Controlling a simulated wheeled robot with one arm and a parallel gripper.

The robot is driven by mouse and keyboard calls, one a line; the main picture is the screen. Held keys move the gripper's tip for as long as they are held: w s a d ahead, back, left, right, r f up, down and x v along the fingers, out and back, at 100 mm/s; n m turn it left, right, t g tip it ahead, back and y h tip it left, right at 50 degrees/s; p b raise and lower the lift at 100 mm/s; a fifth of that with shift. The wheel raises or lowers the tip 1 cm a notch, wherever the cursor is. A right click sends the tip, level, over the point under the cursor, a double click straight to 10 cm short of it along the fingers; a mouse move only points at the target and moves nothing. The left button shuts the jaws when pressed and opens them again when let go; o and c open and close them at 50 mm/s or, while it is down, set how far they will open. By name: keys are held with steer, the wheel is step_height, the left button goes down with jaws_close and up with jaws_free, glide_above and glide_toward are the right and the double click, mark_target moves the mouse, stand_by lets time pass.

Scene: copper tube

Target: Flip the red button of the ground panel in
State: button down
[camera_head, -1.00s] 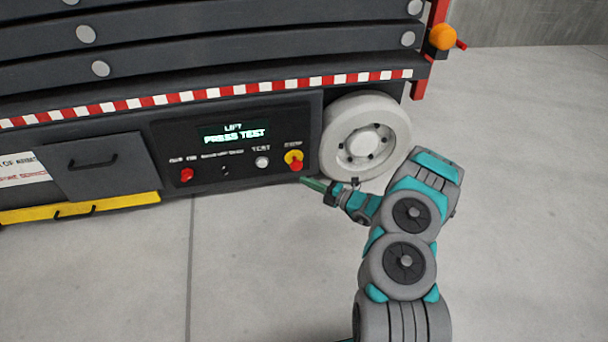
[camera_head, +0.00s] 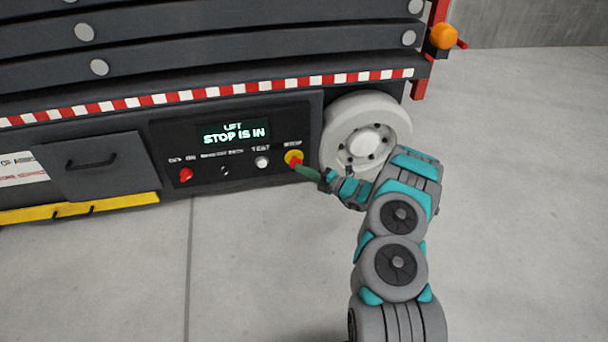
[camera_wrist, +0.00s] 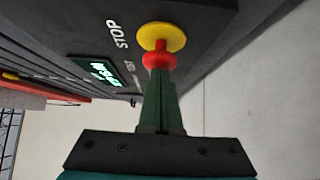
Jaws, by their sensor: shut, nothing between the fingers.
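The ground panel (camera_head: 215,172) is on the lower side of the dark lift, and its display (camera_head: 233,133) reads "LIFT STOP IS IN". The red STOP button on its yellow collar (camera_head: 293,157) is at the panel's right end. In the wrist view the red button (camera_wrist: 158,61) sits in front of the yellow collar (camera_wrist: 162,37). My gripper (camera_head: 300,168) is shut and empty, with its green fingertips at the red button, apparently touching it. The fingertips (camera_wrist: 161,74) partly cover the button's lower side in the wrist view.
A red switch (camera_head: 186,175) is at the panel's left and a white TEST button (camera_head: 262,162) is left of STOP. A white wheel (camera_head: 345,112) stands just right of the panel, close to my arm. The concrete floor (camera_head: 255,260) in front is clear.

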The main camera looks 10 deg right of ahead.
steer(key=shift+w+d, duration=0.1)
steer(key=shift+w, duration=0.1)
steer(key=shift+s, duration=0.35)
steer(key=s+a+p+v, duration=0.2)
steer(key=v, duration=1)
steer(key=shift+d, duration=0.2)
steer(key=shift+s, duration=0.1)
